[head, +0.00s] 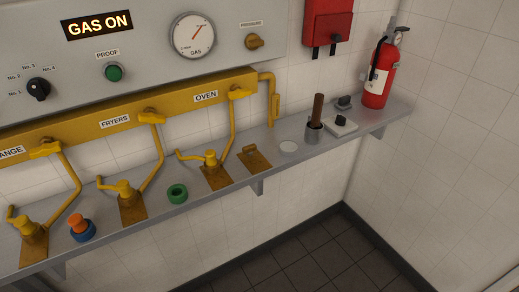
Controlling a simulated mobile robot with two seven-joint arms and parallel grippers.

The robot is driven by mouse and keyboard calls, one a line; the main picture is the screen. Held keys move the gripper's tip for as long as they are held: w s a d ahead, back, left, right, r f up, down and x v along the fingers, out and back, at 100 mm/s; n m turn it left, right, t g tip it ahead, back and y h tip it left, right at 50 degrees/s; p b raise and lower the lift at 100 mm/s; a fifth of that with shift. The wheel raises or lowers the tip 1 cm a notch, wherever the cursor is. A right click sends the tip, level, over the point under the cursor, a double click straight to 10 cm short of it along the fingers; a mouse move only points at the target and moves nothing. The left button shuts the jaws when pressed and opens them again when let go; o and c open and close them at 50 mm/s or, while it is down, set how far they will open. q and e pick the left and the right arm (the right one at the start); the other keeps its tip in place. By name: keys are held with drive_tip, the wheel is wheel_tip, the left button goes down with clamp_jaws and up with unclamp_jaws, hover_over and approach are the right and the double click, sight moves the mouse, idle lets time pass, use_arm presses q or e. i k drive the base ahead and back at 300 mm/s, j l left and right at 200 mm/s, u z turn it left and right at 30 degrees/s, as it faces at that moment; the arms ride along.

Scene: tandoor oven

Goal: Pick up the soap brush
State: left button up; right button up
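What looks like the soap brush (318,108) stands upright on the shelf, right of the middle in the head view. Its brown handle points up out of a small grey cup (314,133). Its lower end is hidden inside the cup. Neither of my grippers shows in the head view.
The narrow grey shelf (290,160) carries yellow gas valves (211,159), a green ring (177,193), a blue-and-orange fitting (81,228), a white disc (289,146) and a white block with a black knob (340,125). A fire extinguisher (380,75) stands at the right end.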

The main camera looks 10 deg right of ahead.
sight(319, 97)
drive_tip(key=l+u, duration=0.1)
drive_tip(key=u, duration=0.3)
drive_tip(key=l+u, duration=0.15)
drive_tip(key=u, duration=0.25)
drive_tip(key=k+l+u, duration=0.15)
drive_tip(key=l+u, duration=0.15)
drive_tip(key=k+l+u, duration=0.15)
drive_tip(key=l+u, duration=0.2)
drive_tip(key=l, duration=0.15)
drive_tip(key=k+l+u, duration=0.1)
drive_tip(key=k+l, duration=0.15)
drive_tip(key=l, duration=0.15)
drive_tip(key=k+l+u, duration=0.1)
drive_tip(key=k+l, duration=0.15)
drive_tip(key=l, duration=0.15)
